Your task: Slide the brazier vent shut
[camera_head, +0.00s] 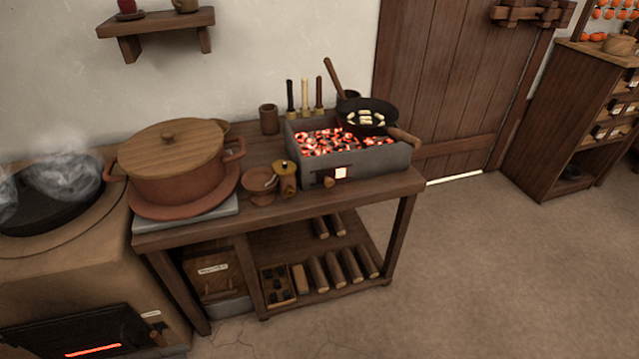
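The brazier (385,160) is a grey rectangular box full of glowing coals (325,143). It stands at the right end of a dark wooden table. The vent (341,173) is in its front wall and shows as a small bright square opening. A dark slide strip with a round wooden knob (329,181) sits at the left of the bright square. My gripper is not in view.
A small wooden bowl (262,186) and a yellowish lidded jar (286,177) stand just left of the vent. A large lidded pot (175,165) fills the table's left end. A steaming stove (60,250) is at far left. The floor (450,260) before the table's right is clear.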

